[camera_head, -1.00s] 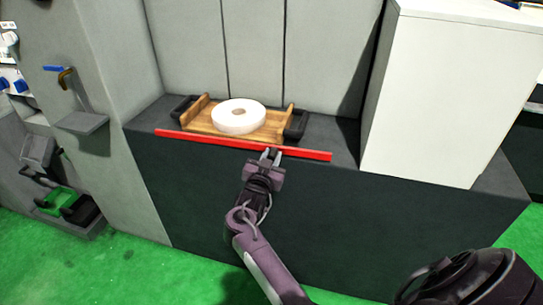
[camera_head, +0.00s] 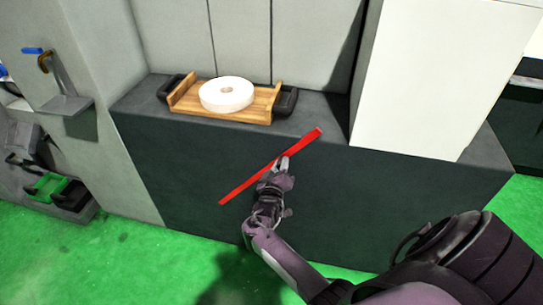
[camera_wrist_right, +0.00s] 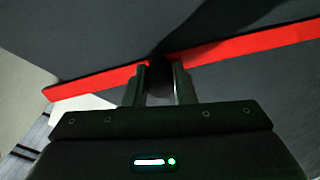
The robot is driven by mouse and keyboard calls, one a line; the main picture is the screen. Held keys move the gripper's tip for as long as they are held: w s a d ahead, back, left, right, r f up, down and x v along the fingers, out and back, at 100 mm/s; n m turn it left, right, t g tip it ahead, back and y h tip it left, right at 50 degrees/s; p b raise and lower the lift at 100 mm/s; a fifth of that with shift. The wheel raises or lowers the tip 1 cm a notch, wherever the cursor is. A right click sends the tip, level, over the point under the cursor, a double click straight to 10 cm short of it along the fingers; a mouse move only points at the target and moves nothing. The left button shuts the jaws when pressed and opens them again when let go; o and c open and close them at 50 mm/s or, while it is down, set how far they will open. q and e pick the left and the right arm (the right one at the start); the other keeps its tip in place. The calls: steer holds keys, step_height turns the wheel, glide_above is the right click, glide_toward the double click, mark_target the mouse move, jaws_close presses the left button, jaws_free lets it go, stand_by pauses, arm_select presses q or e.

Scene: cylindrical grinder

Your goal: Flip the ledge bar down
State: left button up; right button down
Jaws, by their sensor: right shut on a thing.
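The red ledge bar (camera_head: 243,184) is tilted in the head view. Its left end is low in front of the dark cabinet face and its right end is up near the cabinet's top edge. My right gripper (camera_head: 281,165) is at the bar, right of its middle. In the right wrist view the red bar (camera_wrist_right: 250,40) runs across behind the fingers, and the right gripper (camera_wrist_right: 160,84) is shut on a dark part at the bar. The fingers hide part of that spot. My left gripper is not in view.
A wooden tray (camera_head: 182,98) with a white grinding wheel (camera_head: 226,94) stands on the dark cabinet's top (camera_head: 318,112). A tall white block (camera_head: 420,80) stands to the right. The green floor (camera_head: 110,260) is open in front at left.

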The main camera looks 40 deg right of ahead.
steer(key=s+d+f+n, duration=0.1)
steer(key=s+d+n, duration=0.1)
steer(key=shift+s+f+n+p, duration=0.15)
steer(key=shift+f+n+p, duration=0.15)
steer(key=shift+f+p, duration=0.1)
steer(key=shift+s+d+f+n+p, duration=0.2)
steer(key=shift+s+d+f+n, duration=0.1)
steer(key=shift+s+d+n, duration=0.25)
steer(key=shift+s+d+f+n+p, duration=0.25)
steer(key=shift+s+d+n, duration=0.15)
steer(key=shift+s+n, duration=0.15)
steer(key=c, duration=1.2)
jaws_free()
steer(key=shift+d, duration=0.1)
glide_toward(300, 167)
steer(key=shift+v, duration=0.8)
